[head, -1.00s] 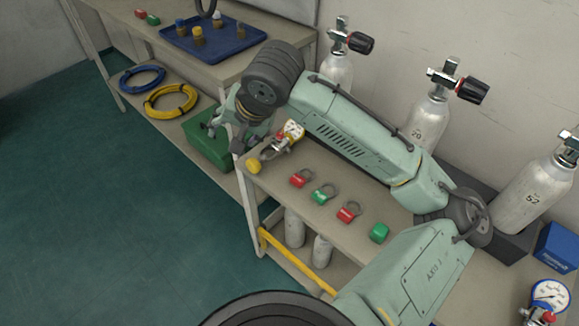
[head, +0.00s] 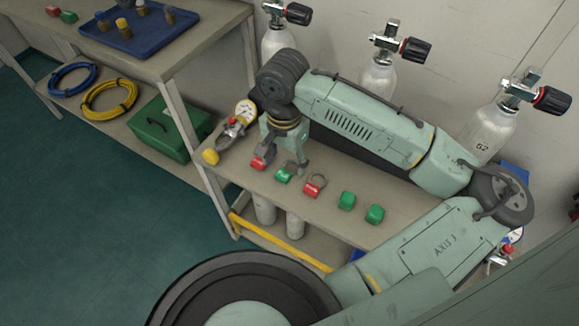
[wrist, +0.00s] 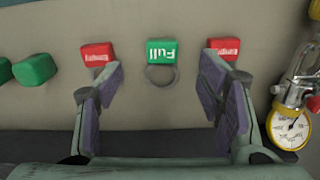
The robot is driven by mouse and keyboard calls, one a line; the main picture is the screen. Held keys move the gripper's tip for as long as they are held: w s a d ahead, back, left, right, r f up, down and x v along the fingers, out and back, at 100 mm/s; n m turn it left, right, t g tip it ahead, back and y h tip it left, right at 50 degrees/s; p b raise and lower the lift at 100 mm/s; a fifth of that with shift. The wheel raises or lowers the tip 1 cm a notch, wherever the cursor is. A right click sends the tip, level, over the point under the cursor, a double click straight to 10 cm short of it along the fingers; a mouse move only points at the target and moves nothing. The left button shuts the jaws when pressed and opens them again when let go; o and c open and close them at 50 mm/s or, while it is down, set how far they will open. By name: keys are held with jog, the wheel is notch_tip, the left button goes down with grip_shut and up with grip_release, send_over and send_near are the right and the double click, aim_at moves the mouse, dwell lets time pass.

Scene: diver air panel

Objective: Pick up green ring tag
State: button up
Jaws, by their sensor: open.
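The green ring tag (head: 283,175) lies on the near bench between two red ring tags. In the wrist view the green tag (wrist: 162,52) reads "Full" upside down, and its grey ring (wrist: 160,77) points toward my gripper. My gripper (wrist: 160,70) is open and empty. Its fingers stand apart on either side of the green tag, over or close to the left red tag (wrist: 97,54) and right red tag (wrist: 222,47). In the head view my gripper (head: 282,160) points down at the row and partly covers the tags. I cannot tell its exact height above them.
Two plain green blocks (head: 347,200) (head: 375,214) lie to the right in the row. A gauge with a yellow knob (head: 211,156) lies at the bench's left end. Several cylinders (head: 378,80) stand behind. A blue tray (head: 147,30) is on the far table.

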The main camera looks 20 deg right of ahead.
aim_at(286, 171)
jog(key=f, duration=0.4)
jog(key=shift+w+d+f, duration=0.1)
jog(key=shift+w+d, duration=0.1)
jog(key=shift+w, duration=0.1)
jog(key=shift+c, duration=0.3)
jog(key=c, duration=1.2)
jog(key=shift+o, duration=0.2)
jog(key=shift+r+p, duration=0.2)
jog(key=shift+p, duration=0.2)
